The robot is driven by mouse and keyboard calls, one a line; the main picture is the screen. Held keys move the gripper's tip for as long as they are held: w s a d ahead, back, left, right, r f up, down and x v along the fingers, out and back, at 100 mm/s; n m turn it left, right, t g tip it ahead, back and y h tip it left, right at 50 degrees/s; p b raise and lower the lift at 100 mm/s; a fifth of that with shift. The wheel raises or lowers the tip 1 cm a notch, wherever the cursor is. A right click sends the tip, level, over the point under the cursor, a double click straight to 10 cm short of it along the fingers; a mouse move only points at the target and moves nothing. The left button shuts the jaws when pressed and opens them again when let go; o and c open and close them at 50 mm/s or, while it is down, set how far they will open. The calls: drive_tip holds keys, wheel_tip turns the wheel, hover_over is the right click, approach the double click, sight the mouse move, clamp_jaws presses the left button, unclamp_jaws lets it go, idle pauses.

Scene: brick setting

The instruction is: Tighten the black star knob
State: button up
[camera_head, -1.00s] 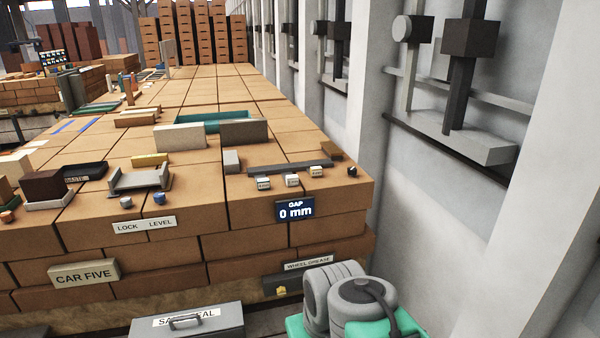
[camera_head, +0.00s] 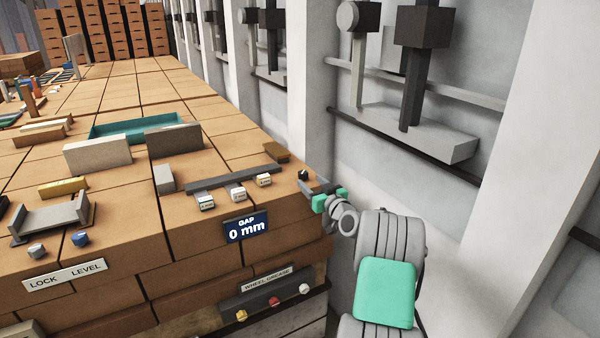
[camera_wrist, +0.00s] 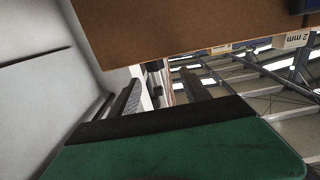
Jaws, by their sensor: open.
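The small black knob (camera_head: 303,175) sits at the right end of the brick bench top, near its edge. My gripper (camera_head: 314,187) is right beside it at that corner, on the near right side, with its fingers towards the knob. The gripper is open and holds nothing; whether a finger touches the knob cannot be told. In the wrist view the two dark fingers of my gripper (camera_wrist: 160,92) stand apart, and I cannot make out the knob for certain. A blue sign reading "GAP 0 mm" (camera_head: 246,229) is on the bench front.
A long grey bar (camera_head: 234,179) and several small white labelled blocks (camera_head: 238,195) lie left of the knob. A brown block (camera_head: 276,152) is behind it. A white wall with ledges (camera_head: 400,125) rises on the right. The bench's brown underside or side (camera_wrist: 190,25) fills the upper wrist view.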

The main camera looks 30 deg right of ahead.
sight(305, 174)
drive_tip(key=w, duration=0.1)
drive_tip(key=w+d+p, duration=0.1)
drive_tip(key=w, duration=0.1)
drive_tip(key=w+p, duration=0.1)
drive_tip(key=w, duration=0.1)
drive_tip(key=shift+w+d, duration=0.25)
drive_tip(key=shift+w, duration=0.4)
clamp_jaws()
drive_tip(key=shift+a, duration=0.1)
